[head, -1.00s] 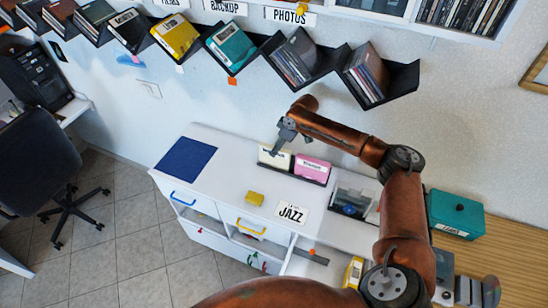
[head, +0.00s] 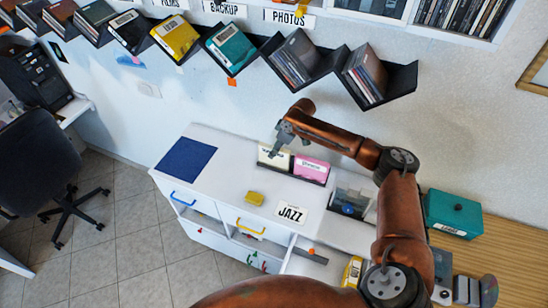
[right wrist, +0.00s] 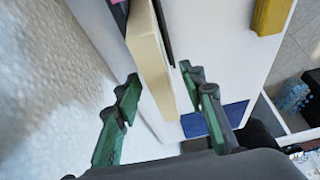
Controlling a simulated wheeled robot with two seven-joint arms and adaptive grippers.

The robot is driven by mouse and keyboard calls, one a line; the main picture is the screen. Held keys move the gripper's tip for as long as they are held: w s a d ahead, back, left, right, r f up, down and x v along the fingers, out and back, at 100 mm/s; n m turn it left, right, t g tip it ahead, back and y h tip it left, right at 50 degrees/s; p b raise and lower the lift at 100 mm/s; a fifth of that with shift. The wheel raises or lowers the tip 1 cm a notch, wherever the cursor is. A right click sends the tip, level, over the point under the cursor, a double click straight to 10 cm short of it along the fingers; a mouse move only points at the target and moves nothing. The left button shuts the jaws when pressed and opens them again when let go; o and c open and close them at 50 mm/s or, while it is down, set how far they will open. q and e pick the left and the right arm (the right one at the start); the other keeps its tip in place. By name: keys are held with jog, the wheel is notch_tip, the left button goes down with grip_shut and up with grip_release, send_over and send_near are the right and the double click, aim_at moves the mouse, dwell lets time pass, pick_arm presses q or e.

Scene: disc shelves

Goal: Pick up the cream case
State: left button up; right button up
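The cream case (head: 265,158) stands upright in a dark holder on the white cabinet, left of a pink case (head: 311,169). My right gripper (head: 275,152) is at the cream case's top and hides part of it and its label. In the right wrist view the cream case (right wrist: 151,65) runs edge-on between the two green-padded fingers of my right gripper (right wrist: 158,82). The fingers are spread, with a visible gap on each side of the case. My left gripper is not in view.
The wall is close behind the cases. Tilted shelves with cases (head: 295,58) hang above. A teal box (head: 455,214) stands at right.

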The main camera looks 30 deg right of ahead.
jog(key=shift+c, duration=0.6)
grip_shut()
dwell(0.3)
